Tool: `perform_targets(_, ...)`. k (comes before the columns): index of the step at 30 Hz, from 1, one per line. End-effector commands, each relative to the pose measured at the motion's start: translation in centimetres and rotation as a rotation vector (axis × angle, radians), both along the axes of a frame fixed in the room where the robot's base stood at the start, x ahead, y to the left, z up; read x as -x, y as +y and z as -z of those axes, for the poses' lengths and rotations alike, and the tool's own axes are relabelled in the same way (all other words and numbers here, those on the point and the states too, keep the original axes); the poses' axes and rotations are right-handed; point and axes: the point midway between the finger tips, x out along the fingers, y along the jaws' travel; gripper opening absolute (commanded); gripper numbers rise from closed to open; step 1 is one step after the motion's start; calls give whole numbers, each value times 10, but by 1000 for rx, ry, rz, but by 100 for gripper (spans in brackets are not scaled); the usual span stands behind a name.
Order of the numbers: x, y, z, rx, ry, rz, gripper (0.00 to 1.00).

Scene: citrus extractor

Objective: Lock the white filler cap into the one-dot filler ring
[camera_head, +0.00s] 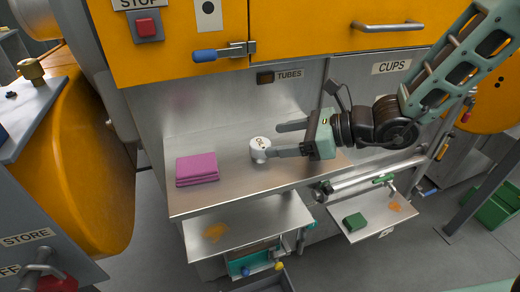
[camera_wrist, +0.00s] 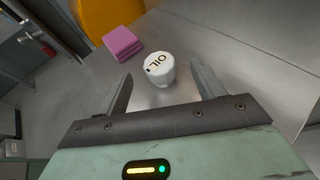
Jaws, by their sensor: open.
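The white cap (camera_head: 260,149), a short cylinder with OIL lettering and a small dark dot on its top, stands upright on the metal shelf (camera_head: 235,180). It also shows in the wrist view (camera_wrist: 160,69), ahead of and between the fingertips. My gripper (camera_head: 276,139) is open and level, reaching in from the right, with its fingertips close to the cap. I cannot tell whether a finger touches it. No filler ring is clearly seen. A pale plate with one dark dot (camera_head: 208,10) is on the orange panel at the top.
A folded pink cloth (camera_head: 197,169) lies on the shelf left of the cap. A steel wall stands behind the shelf. Lower trays (camera_head: 250,222) jut out below, one with a green block (camera_head: 355,221). A blue-handled latch (camera_head: 205,55) and a door handle (camera_head: 388,25) stick out above.

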Motion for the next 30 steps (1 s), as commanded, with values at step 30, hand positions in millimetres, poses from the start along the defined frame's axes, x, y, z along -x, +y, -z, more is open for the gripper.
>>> perform_targets(30, -23, 66, 41, 1, -1, -2, 68)
